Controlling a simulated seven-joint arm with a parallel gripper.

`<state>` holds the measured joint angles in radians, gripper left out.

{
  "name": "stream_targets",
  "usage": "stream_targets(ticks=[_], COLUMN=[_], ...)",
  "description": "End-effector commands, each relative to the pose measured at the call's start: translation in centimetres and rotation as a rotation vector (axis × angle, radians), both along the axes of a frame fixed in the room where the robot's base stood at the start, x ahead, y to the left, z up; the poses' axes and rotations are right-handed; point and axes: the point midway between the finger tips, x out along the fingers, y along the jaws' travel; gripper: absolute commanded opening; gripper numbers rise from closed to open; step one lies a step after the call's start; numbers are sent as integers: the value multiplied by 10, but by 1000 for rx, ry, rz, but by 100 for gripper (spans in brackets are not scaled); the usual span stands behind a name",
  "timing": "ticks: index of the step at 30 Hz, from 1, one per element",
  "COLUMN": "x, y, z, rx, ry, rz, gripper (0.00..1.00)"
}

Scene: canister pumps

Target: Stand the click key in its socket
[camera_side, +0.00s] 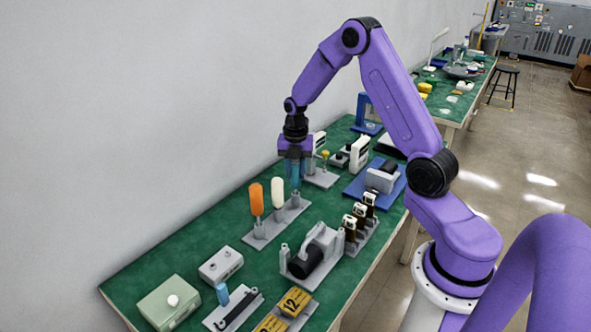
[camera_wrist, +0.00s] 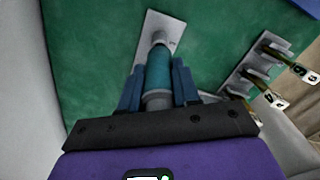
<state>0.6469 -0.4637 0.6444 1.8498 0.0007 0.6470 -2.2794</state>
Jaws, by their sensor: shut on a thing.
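The click key (camera_wrist: 158,70), a teal cylinder with grey ends, is held between the blue fingers of my gripper (camera_side: 295,176). It stands about upright in the side view, partly hidden by the fingers. Below it is the grey socket plate (camera_side: 272,232) with an orange handle (camera_side: 256,199) and a cream handle (camera_side: 278,193) standing on it. A short grey socket post (camera_side: 296,197) at the plate's far right end is under my gripper. In the wrist view the key's grey end overlaps the plate (camera_wrist: 172,27); I cannot tell whether it is inside the socket.
A grey stand with a black cylinder (camera_side: 305,262) and a rack of dark, numbered pieces (camera_side: 360,222) stand to the right. A blue-based unit (camera_side: 378,181) is beyond. Grey and green boxes (camera_side: 168,302) are at the near left. Green table (camera_side: 215,238) shows between them.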

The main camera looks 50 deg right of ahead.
Motion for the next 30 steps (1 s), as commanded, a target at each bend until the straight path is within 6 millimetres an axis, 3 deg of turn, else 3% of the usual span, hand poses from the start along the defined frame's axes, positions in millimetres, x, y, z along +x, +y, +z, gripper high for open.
stream_targets(ticks=[2, 3, 5, 6, 14, 19, 30], x=[0, 0, 0, 0, 0, 1, 1], y=[0, 0, 0, 0, 0, 0, 0], z=[0, 0, 0, 0, 0, 12, 85], rx=[0, 0, 0, 0, 0, 0, -1], ry=[0, 0, 0, 0, 0, -2, -8], rz=[0, 0, 0, 0, 0, 0, 0], gripper=[1, 38, 57, 61, 61, 61, 61])
